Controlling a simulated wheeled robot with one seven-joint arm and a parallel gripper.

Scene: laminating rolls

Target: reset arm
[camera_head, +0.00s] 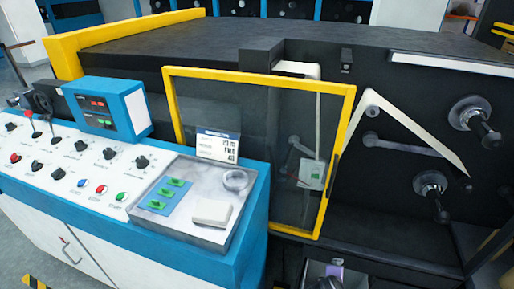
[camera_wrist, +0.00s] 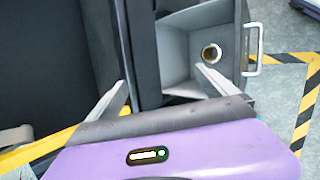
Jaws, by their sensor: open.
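My gripper (camera_wrist: 161,76) is open in the wrist view, its two pale fingers spread wide with nothing between them. Its purple body fills the bottom of that view. The fingers point toward a grey open-topped box (camera_wrist: 178,68) with a pale handle. A small brownish ring-shaped thing (camera_wrist: 211,53) lies inside the box, beyond the right fingertip and apart from it. In the head view, a small purple part shows at the bottom edge, but I cannot tell whether it is my gripper.
A dark laminating machine (camera_head: 420,80) with a yellow-framed clear door (camera_head: 258,150) fills the head view. Spindles (camera_head: 470,115) stick out from its right face. A white and blue control console (camera_head: 60,215) stands at left. Yellow-black floor tape (camera_wrist: 306,105) and bare floor lie right of the box.

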